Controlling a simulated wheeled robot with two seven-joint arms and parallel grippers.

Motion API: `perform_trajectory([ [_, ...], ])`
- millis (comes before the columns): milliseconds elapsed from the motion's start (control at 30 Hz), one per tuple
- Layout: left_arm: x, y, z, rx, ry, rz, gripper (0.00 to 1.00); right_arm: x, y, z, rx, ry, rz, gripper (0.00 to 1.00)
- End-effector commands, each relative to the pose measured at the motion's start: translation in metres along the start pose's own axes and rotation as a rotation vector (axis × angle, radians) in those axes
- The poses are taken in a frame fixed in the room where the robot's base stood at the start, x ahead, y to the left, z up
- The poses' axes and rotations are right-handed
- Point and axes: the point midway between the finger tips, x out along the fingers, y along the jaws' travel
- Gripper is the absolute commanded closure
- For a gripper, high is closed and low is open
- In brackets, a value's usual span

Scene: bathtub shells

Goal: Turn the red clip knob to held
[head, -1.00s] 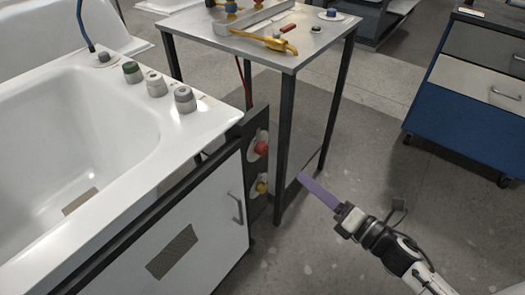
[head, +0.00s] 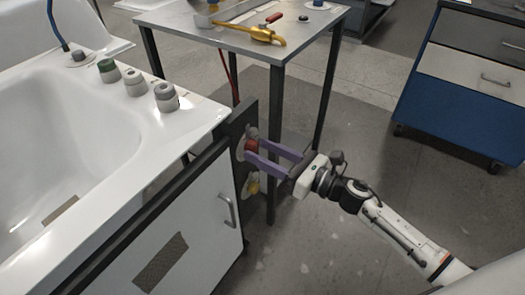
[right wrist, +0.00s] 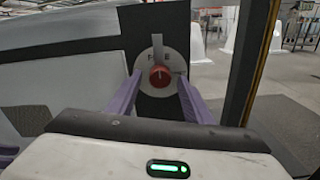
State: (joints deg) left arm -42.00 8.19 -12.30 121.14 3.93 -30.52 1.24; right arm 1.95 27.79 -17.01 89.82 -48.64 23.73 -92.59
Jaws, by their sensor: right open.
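The red clip knob (head: 251,146) sits on a pale round plate on the dark side panel at the end of the bathtub unit. In the right wrist view the red knob (right wrist: 160,76) shows face on, with a grey pointer upright and letters on the plate to either side. My right gripper (head: 256,152) is open, its two purple fingers reaching to the knob. In the right wrist view the fingers (right wrist: 158,92) stand on either side of it, apart. I cannot tell whether they touch it. My left gripper is not in view.
A yellow knob (head: 252,186) sits just below the red one on the same panel. A metal table (head: 225,35) with a yellow tool stands behind. The white tub (head: 60,150) is at left, a blue drawer cabinet (head: 450,120) at right. The floor between is clear.

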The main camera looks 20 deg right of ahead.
Motion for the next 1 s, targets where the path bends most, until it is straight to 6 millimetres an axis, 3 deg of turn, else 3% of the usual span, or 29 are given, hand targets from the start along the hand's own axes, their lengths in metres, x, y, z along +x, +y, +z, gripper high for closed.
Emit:
perform_trajectory([
  [333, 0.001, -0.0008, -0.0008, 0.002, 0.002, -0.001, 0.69, 0.0042, 0.0002, -0.0001, 0.001, 0.0, 0.0, 0.56],
  [567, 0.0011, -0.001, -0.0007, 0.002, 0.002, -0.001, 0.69, 0.004, 0.0002, 0.0, 0.001, 0.0, 0.0, 0.94],
  [1000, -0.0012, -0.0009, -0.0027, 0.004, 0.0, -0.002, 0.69, 0.0039, 0.0003, 0.0008, 0.097, 0.0, 0.0, 0.95],
])
